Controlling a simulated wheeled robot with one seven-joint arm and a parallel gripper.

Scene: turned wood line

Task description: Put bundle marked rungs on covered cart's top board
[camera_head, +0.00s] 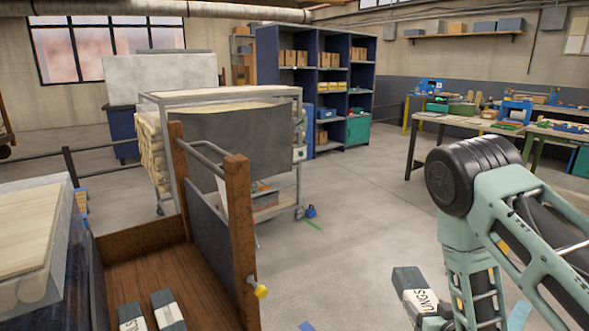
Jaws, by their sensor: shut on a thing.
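The bundle marked rungs (410,280) is a dark-ended block with a white label, of which "UNGS" can be read. It is at the bottom right, beside my arm's lower link. My gripper (436,322) is mostly hidden at the lower edge, shut on the bundle; its fingertips are not clear. The covered cart (298,180) appears to be the wheeled metal-frame one left of centre, with a grey sheet hanging on its near side. Its pale top board (225,93) lies at the top of the frame, beyond a wooden-posted trolley and well away from my gripper.
A brown trolley (240,215) with a metal bar stands nearer, holding two labelled bundles (168,308). A plastic-wrapped stack (45,235) is at far left. Blue shelves (266,75) and workbenches (425,118) stand behind.

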